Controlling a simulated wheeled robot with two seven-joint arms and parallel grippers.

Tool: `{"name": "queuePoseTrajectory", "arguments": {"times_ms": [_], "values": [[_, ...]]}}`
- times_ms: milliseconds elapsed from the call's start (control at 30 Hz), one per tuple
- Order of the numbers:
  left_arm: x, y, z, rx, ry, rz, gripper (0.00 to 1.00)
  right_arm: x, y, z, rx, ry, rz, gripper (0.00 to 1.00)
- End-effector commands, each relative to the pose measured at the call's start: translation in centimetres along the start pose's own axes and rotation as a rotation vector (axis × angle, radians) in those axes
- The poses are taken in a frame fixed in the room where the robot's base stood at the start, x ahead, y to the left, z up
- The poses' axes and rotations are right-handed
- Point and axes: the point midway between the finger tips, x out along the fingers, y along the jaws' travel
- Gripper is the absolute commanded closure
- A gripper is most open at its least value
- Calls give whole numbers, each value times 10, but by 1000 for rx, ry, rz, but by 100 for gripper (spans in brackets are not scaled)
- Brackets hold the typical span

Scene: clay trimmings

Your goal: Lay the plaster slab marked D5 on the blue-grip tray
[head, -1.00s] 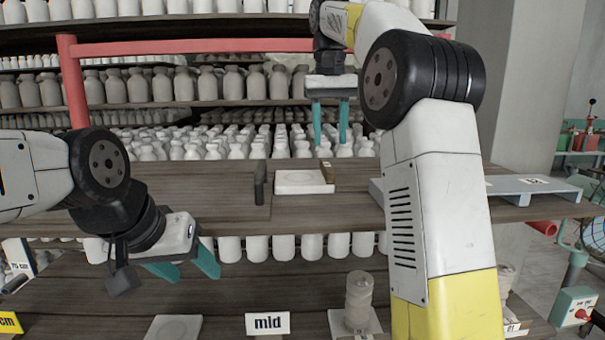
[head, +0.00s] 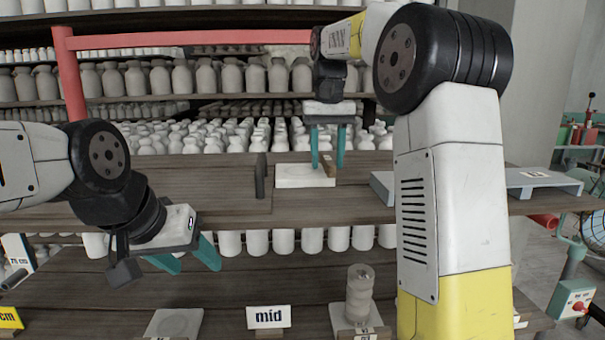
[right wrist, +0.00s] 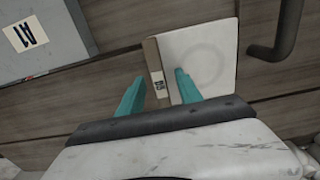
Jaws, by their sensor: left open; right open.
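The white slab (head: 303,177) lies flat on the upper wooden shelf, with a brown strip along its right edge. My right gripper (head: 328,165) is open over that edge. In its wrist view its teal fingertips (right wrist: 159,78) stand on either side of the strip; I cannot tell whether they touch it. My left gripper (head: 194,266) is open and empty over the lower shelf, at the left. I cannot make out a blue-grip tray.
A dark upright handle (head: 261,176) stands just left of the slab. A grey raised plate marked A1 (right wrist: 60,45) lies on the slab's other side.

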Motion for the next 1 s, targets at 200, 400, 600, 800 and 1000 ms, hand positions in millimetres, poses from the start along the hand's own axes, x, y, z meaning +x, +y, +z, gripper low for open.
{"name": "queuePoseTrajectory", "arguments": {"times_ms": [200,400,600,800,1000], "values": [[0,0,0,0,0,0,45,0,0,0,0,0,0,88],[0,0,0,0,0,0,45,0,0,0,0,0,0,100],[0,0,0,0,0,0,45,0,0,0,0,0,0,100],[0,0,0,0,0,0,45,0,0,0,0,0,0,100],[0,0,0,0,0,0,45,0,0,0,0,0,0,100]]}}
